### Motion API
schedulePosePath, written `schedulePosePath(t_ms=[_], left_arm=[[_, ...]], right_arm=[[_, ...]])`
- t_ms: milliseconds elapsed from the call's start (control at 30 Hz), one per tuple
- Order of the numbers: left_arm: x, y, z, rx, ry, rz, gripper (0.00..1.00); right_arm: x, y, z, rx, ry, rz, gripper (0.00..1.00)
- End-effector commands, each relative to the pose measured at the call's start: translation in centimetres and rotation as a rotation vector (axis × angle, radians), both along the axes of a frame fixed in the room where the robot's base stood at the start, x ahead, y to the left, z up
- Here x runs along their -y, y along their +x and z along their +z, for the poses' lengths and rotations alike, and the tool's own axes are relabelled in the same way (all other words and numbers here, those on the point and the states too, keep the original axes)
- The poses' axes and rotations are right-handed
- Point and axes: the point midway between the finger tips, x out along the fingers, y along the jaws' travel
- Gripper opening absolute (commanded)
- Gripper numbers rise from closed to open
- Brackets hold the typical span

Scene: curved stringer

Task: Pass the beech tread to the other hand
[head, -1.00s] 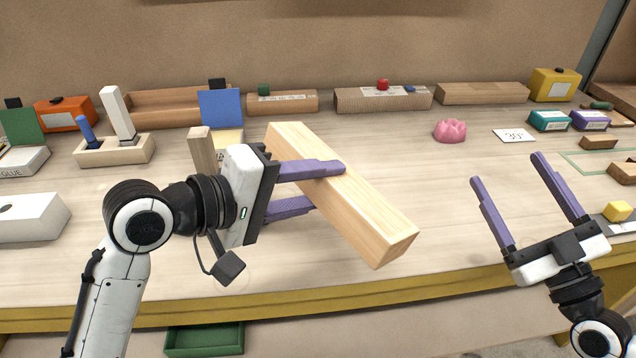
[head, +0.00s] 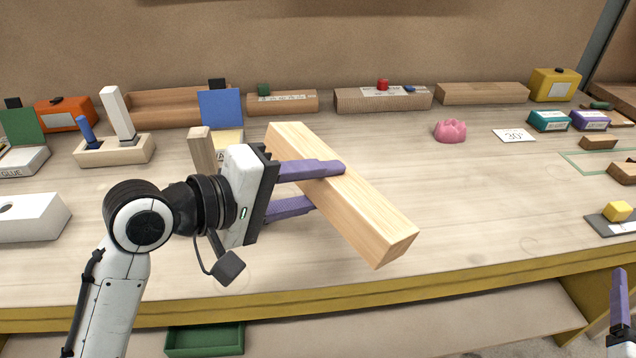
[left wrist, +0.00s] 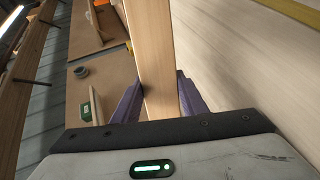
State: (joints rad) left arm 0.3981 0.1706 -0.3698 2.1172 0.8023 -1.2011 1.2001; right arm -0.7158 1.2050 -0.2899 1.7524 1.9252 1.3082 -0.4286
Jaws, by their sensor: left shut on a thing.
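The beech tread is a long pale wooden block (head: 345,200), held tilted above the front half of the bench. My left gripper (head: 330,185) is shut on it near its middle, with purple fingers on either side. In the left wrist view the tread (left wrist: 153,65) stands between the two purple fingers (left wrist: 160,100). My right gripper (head: 620,300) shows only in part at the lower right edge, with one purple finger in view. It is well apart from the tread, and its other finger is out of frame.
Wooden blocks and boxes line the back of the bench (head: 450,225). A pink flower-shaped piece (head: 450,131) and a white card marked 30° (head: 514,135) lie at the right.

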Motion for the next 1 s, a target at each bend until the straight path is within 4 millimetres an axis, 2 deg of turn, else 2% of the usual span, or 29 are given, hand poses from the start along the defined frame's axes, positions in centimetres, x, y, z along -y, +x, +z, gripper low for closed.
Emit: schedulePosePath(t_ms=[33,100,333,567,800,900,1000], left_arm=[[0.0,0.0,0.3,0.006,-0.005,0.001,0.0],[0.0,0.0,0.3,0.006,-0.005,0.001,0.0],[0.0,0.0,0.3,0.006,-0.005,0.001,0.0],[0.0,0.0,0.3,0.006,-0.005,0.001,0.0],[0.0,0.0,0.3,0.006,-0.005,0.001,0.0],[0.0,0.0,0.3,0.006,-0.005,0.001,0.0],[0.0,0.0,0.3,0.006,-0.005,0.001,0.0]], right_arm=[[-1.8,-0.4,-1.6,0.016,0.088,0.033,0.75],[-4.7,-0.3,-3.4,0.026,0.187,0.102,0.75],[-15.8,0.4,-7.3,-0.029,0.367,0.368,0.75],[-27.3,0.0,-10.2,-0.173,0.385,0.629,0.75],[-38.6,-1.9,-14.3,-0.43,0.288,0.848,0.75],[-41.9,-3.0,-16.5,-0.575,0.218,0.89,0.75],[-43.4,-3.9,-18.4,-0.705,0.157,0.89,0.75]])
